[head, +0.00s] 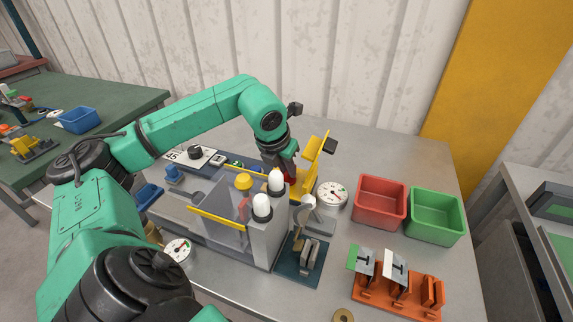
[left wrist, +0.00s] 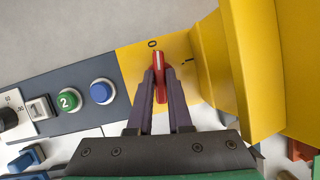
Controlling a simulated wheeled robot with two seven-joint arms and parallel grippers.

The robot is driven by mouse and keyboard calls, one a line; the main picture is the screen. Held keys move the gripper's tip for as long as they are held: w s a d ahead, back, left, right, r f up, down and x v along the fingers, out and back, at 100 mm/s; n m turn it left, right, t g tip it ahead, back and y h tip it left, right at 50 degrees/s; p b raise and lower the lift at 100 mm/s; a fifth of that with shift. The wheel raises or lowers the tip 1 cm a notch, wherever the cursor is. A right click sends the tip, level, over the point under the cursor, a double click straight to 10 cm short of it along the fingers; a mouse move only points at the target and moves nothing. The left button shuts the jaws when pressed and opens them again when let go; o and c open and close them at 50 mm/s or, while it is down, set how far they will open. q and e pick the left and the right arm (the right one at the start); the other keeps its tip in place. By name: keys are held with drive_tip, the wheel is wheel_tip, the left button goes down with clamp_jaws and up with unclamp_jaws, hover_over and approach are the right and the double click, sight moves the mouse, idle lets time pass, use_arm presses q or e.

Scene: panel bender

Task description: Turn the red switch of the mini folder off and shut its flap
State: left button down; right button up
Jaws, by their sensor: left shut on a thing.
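The mini folder (head: 262,240) stands on the grey table, with a clear guard in front. My left gripper (head: 289,176) is at its back right. In the left wrist view, the gripper (left wrist: 161,88) is shut on the red switch (left wrist: 158,66), whose white line points up at the 0 mark. The I mark is to its right. My right gripper is not in view.
A red bin (head: 381,201) and a green bin (head: 437,214) stand at the right. An orange rack (head: 398,294) with plates is at the front right. A round gauge (head: 332,194) lies close beside the folder. Green and blue buttons (left wrist: 102,91) sit left of the switch.

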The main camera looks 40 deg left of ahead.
use_arm(q)
drive_tip(key=shift+w+r+n, duration=0.1)
drive_tip(key=shift+r+n, duration=0.1)
drive_tip(key=shift+n, duration=0.2)
drive_tip(key=c, duration=0.8)
unclamp_jaws()
drive_tip(key=shift+f, duration=0.1)
drive_tip(key=shift+c, duration=0.2)
drive_tip(key=p+v, duration=0.2)
drive_tip(key=v, duration=1.2)
drive_tip(key=shift+d+r, duration=0.25)
